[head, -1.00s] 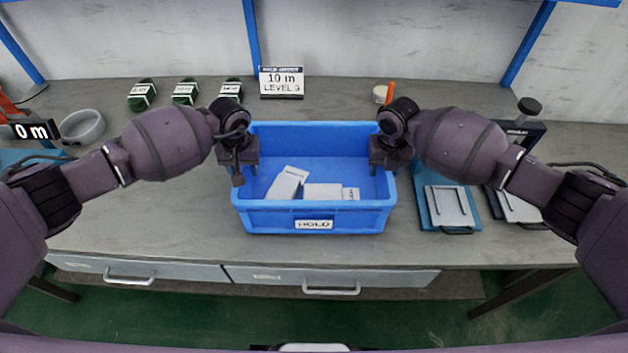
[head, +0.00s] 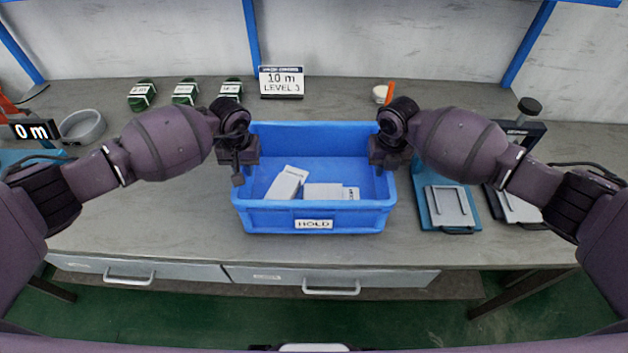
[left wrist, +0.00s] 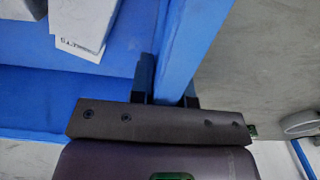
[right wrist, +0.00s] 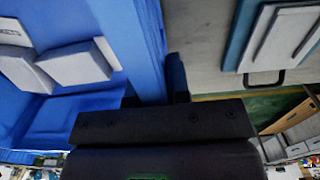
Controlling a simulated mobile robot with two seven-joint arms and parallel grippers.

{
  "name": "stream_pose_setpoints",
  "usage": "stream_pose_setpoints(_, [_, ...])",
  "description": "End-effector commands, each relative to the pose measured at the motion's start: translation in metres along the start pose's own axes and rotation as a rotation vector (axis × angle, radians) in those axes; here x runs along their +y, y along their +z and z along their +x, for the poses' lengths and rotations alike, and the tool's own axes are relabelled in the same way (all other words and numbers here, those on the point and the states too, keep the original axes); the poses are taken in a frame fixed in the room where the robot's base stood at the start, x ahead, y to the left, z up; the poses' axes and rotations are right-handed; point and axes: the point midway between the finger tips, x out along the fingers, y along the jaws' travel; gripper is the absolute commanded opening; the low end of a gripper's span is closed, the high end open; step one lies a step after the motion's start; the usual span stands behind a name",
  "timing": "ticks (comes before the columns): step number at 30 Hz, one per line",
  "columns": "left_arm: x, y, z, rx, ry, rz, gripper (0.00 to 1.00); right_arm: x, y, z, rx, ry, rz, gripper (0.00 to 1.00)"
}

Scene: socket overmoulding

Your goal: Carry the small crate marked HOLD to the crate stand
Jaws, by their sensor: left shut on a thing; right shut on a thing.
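The blue crate marked HOLD (head: 260,217) is in the middle of the bench in the head view, upright, with several white boxes (head: 323,191) inside. My left gripper (head: 243,172) is at the crate's left wall, and in the left wrist view its fingers (left wrist: 167,97) are shut on either side of the wall rim. My right gripper (head: 385,165) is at the right wall, and in the right wrist view its fingers (right wrist: 155,95) close on that rim. I cannot tell whether the crate's base touches the bench. I cannot make out a crate stand.
A grey bowl (head: 83,126) sits at the left. The bench (head: 150,220) is bare left of the crate.

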Motion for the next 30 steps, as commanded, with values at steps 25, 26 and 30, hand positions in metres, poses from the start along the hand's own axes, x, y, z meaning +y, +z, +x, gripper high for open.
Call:
stream_pose_setpoints(25, [0.0,-0.001,-0.049,0.001,0.0,0.0,0.0,0.0,0.001,-0.049,-0.002,0.0,0.001,0.0])
stream_pose_setpoints(26, [0.0,-0.001,-0.049,0.001,0.0,0.0,0.0,0.0,0.001,-0.049,-0.002,0.0,0.001,0.0])
stream_pose_setpoints(30, [0.0,0.0,-0.05,0.001,0.0,0.0,0.0,0.0,0.001,-0.05,-0.001,0.0,0.001,0.0])
